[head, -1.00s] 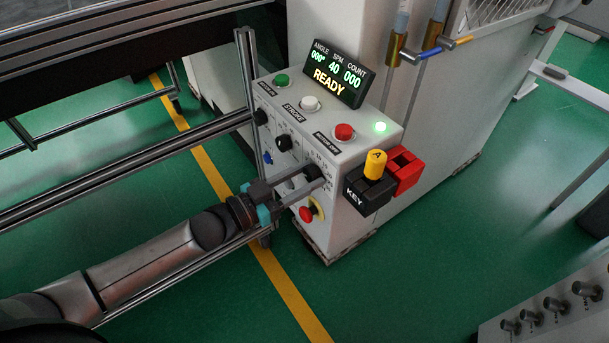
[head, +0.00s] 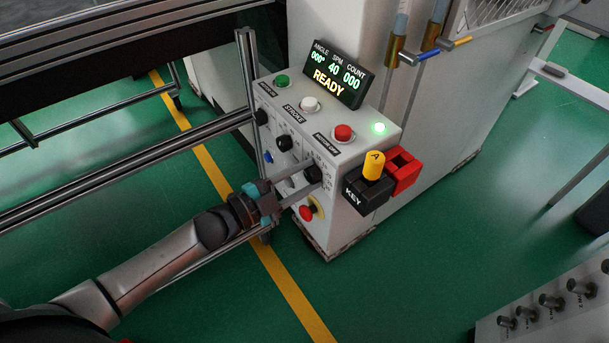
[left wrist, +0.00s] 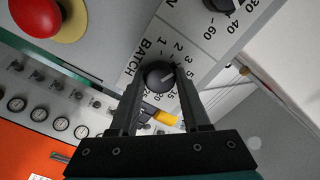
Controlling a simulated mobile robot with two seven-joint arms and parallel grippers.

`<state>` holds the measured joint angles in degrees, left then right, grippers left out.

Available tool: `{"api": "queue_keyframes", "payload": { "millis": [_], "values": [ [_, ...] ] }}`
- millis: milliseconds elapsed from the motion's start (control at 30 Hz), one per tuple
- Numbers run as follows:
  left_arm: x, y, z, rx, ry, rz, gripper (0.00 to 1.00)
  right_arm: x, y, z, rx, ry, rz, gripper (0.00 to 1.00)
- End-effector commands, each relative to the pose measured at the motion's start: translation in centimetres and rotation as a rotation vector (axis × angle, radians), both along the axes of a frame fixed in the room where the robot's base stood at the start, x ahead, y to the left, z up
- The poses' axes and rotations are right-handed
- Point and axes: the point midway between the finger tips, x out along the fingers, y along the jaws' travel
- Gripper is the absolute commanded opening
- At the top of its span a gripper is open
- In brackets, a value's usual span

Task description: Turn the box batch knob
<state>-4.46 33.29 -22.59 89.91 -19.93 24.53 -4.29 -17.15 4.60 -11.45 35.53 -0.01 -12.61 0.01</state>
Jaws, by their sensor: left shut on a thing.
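The batch knob (left wrist: 158,75) is a round black knob with a pale pointer line, beside the word BATCH and a ring of numbers. The line points to the upper right in the left wrist view; I cannot tell the exact number. In the head view the knob (head: 313,174) is on the side face of the white control box (head: 335,222), partly hidden by the fingers. My left gripper (head: 307,181) is shut on the knob, and its two fingers (left wrist: 160,92) lie on either side of it in the left wrist view. My right gripper is out of view.
A red stop button (head: 306,212) on a yellow base is just below the gripper. A black KEY block (head: 368,194) and a red block (head: 404,170) stick out at the box's corner. A metal frame post (head: 250,90) stands close left. The display (head: 338,73) reads READY.

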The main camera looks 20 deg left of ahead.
Motion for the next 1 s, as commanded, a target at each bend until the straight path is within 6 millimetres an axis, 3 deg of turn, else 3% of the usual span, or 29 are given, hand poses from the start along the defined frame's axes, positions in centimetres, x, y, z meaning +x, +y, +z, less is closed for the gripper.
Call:
{"api": "queue_keyframes", "payload": {
  "millis": [333,867,900,1000],
  "values": [
    [0.00,0.03,0.00,0.105,-0.082,0.000,0.00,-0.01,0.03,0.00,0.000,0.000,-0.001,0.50],
    [-0.01,0.01,-0.01,0.121,-0.095,0.000,0.00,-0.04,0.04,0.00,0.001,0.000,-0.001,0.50],
    [-0.01,0.01,-0.01,0.121,-0.094,0.000,0.50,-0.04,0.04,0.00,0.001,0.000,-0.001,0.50],
    [-0.01,0.01,-0.01,0.121,-0.094,0.000,0.61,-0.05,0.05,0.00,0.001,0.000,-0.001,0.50]
  ]
}}
